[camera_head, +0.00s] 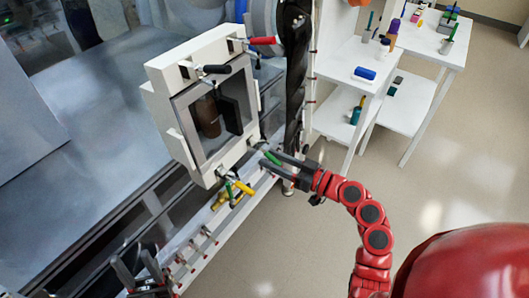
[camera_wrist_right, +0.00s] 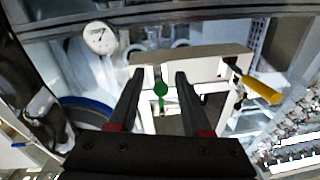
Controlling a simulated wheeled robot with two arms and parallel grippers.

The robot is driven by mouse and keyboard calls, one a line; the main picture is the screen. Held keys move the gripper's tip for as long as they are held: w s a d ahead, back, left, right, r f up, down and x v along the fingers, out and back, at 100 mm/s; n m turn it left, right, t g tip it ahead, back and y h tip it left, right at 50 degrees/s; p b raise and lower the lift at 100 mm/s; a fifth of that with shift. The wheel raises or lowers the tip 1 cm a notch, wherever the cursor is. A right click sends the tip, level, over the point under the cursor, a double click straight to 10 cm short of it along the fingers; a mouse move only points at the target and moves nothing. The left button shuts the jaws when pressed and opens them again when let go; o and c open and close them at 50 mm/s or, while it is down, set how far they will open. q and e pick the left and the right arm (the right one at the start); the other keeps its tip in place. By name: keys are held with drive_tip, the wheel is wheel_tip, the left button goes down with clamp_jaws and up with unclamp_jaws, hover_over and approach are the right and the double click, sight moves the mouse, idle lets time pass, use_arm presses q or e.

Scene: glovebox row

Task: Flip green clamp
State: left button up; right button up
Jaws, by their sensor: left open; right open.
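The green clamp's handle (camera_head: 271,158) is at the lower right corner of the white framed door (camera_head: 203,165). It also shows in the right wrist view (camera_wrist_right: 160,90), its round end between the two fingers. My right gripper (camera_head: 267,161) is open, with its fingers on either side of the green handle; I cannot tell whether they touch it. It also shows in the right wrist view (camera_wrist_right: 158,82). My left gripper (camera_head: 135,266) is open and empty at the bottom left, apart from the door.
Around the door are a black-handled clamp (camera_head: 216,69), a red-handled clamp (camera_head: 263,40) and a yellow handle (camera_head: 243,187), which also shows in the right wrist view (camera_wrist_right: 262,89). White shelves (camera_head: 340,67) with small items stand to the right. The floor (camera_head: 440,190) is clear.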

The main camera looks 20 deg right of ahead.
drive_tip(key=shift+x, duration=1.45)
drive_tip(key=shift+c, duration=0.3)
clamp_jaws()
